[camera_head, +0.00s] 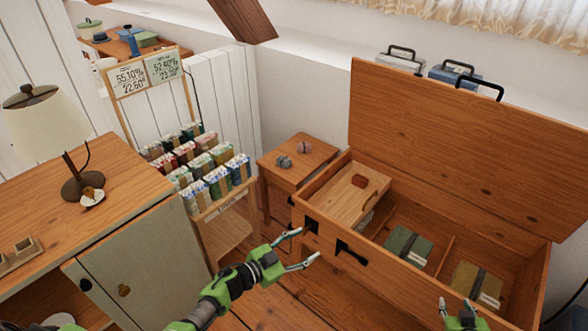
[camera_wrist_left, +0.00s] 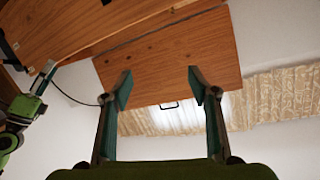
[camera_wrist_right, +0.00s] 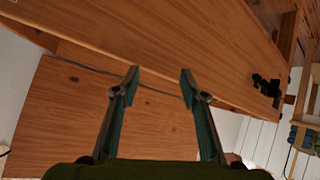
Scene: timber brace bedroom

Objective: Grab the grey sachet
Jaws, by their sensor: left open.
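A small greyish item (camera_head: 366,219) shows in the left part of the open wooden chest (camera_head: 388,279), partly hidden under a wooden tray (camera_head: 345,195); I cannot tell whether it is the grey sachet. A green banded packet (camera_head: 408,246) lies in the middle compartment, and a yellow-brown banded packet (camera_head: 477,285) lies in the right one. My left gripper (camera_head: 308,246) is open and empty in front of the chest's left end; its fingers also show apart in the left wrist view (camera_wrist_left: 159,85). My right gripper (camera_head: 455,304) is low by the chest's front; its fingers stand apart and empty in the right wrist view (camera_wrist_right: 160,78).
The chest's lid (camera_head: 465,140) stands raised behind it. A nightstand (camera_head: 292,172) with small grey objects is left of the chest. A display rack (camera_head: 205,175) of colored packets stands further left, beside a cabinet (camera_head: 150,235) with a lamp (camera_head: 50,130).

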